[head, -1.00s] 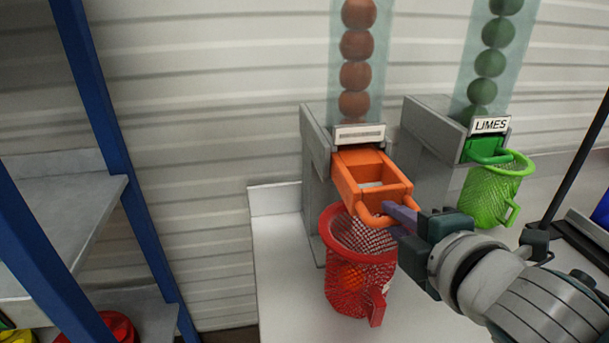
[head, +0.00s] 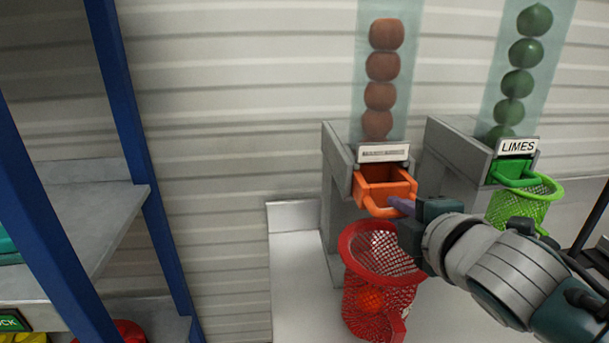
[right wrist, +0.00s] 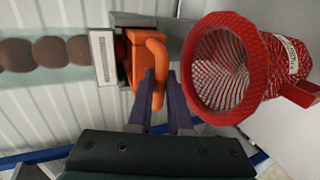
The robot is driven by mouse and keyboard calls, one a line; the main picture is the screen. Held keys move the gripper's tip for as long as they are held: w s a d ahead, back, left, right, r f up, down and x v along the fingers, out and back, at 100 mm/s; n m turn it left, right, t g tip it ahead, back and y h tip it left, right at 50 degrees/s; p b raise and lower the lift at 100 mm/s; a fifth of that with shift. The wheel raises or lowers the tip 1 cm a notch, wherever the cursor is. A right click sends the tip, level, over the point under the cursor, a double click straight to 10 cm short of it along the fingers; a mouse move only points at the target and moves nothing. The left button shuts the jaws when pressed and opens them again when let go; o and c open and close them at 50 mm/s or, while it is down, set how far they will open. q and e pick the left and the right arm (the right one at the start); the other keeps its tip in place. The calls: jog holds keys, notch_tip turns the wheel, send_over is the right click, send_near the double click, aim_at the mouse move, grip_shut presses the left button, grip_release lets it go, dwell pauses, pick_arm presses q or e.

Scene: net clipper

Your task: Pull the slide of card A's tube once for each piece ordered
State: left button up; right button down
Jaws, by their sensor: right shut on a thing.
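An orange slide (head: 384,190) with a loop handle sits at the foot of a clear tube (head: 382,75) of several brownish-orange round fruits. My right gripper (head: 402,205) is shut on the slide's handle; in the right wrist view its purple fingers (right wrist: 162,95) straddle the orange handle (right wrist: 155,70). The slide is partly out of its grey housing. The label (head: 384,153) over the slide is too blurred to read. No card A can be made out. My left gripper is not in view.
A second tube (head: 520,70) of green fruits, labelled LIMES (head: 517,146), stands to the right with a green slide (head: 512,172) and a green mesh basket (head: 522,207). A blue-framed shelf (head: 150,200) stands at the left. White counter shows left of the red basket.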

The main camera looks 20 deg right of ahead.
jog(key=shift+w+d+f+b, duration=0.15)
jog(key=shift+w+b, duration=0.1)
jog(key=shift+w, duration=0.45)
jog(key=shift+w+d+r+b, duration=0.15)
jog(key=shift+w+b, duration=0.1)
jog(key=shift+w, duration=0.4)
jog(key=shift+w+d+f+b, duration=0.15)
jog(key=shift+w+b, duration=0.1)
jog(key=shift+w, duration=0.45)
jog(key=shift+s, duration=0.1)
jog(key=shift+s+a+p, duration=0.35)
jog(key=shift+s+p, duration=0.2)
jog(key=shift+s, duration=0.85)
jog(key=shift+s+a+p, duration=0.35)
jog(key=shift+s+p, duration=0.2)
jog(key=shift+s, duration=0.8)
jog(key=shift+s+a+p, duration=0.35)
jog(key=shift+s+p, duration=0.2)
jog(key=shift+s, duration=0.85)
jog(key=shift+s+a, duration=0.25)
jog(key=shift+s, duration=0.65)
